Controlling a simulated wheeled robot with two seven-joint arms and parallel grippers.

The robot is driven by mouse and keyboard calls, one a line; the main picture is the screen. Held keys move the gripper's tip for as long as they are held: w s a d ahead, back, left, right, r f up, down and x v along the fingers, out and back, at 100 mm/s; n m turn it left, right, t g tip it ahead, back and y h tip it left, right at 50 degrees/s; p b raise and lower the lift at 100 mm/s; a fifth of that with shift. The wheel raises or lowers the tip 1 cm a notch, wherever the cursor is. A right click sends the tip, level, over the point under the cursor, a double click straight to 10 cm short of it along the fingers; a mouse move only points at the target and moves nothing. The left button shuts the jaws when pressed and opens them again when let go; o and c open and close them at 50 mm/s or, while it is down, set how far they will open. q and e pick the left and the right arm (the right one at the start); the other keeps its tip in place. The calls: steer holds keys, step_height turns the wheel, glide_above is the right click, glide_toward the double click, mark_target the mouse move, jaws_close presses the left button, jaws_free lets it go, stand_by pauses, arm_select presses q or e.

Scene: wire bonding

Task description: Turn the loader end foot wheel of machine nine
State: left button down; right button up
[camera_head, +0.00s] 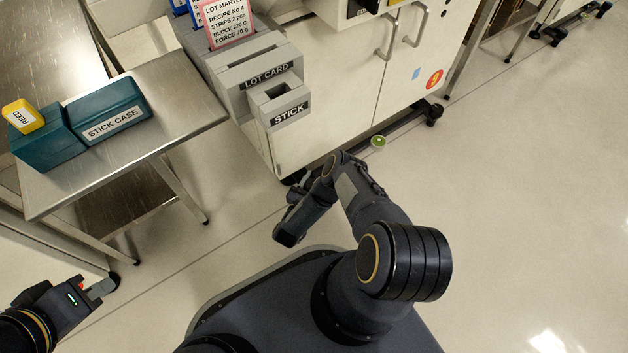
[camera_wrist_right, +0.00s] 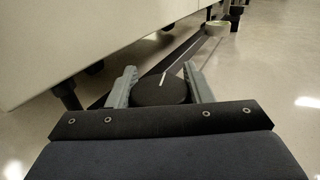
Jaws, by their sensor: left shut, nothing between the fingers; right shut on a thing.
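A black round foot wheel (camera_wrist_right: 162,91) with a white line on its top sits low beside the pale machine (camera_head: 345,110). My right gripper (camera_wrist_right: 160,80) is shut on this wheel, one grey finger on each side. In the head view my right arm hides the wheel and most of this gripper, near the machine's lower left corner. My left gripper (camera_head: 103,289) is shut and empty, low at the left of the head view, away from the machine.
A steel table (camera_head: 185,95) with a teal stick case (camera_head: 108,112) stands at the left. Grey lot card and stick holders (camera_head: 262,75) are on the machine's side. A small green-topped round thing (camera_head: 378,141) is by the machine's base. The floor at right is clear.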

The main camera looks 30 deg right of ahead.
steer(key=shift+m+g+h, duration=0.4)
steer(key=shift+m+g, duration=0.1)
steer(key=shift+g, duration=0.2)
steer(key=shift+g, duration=0.3)
steer(key=o, duration=1)
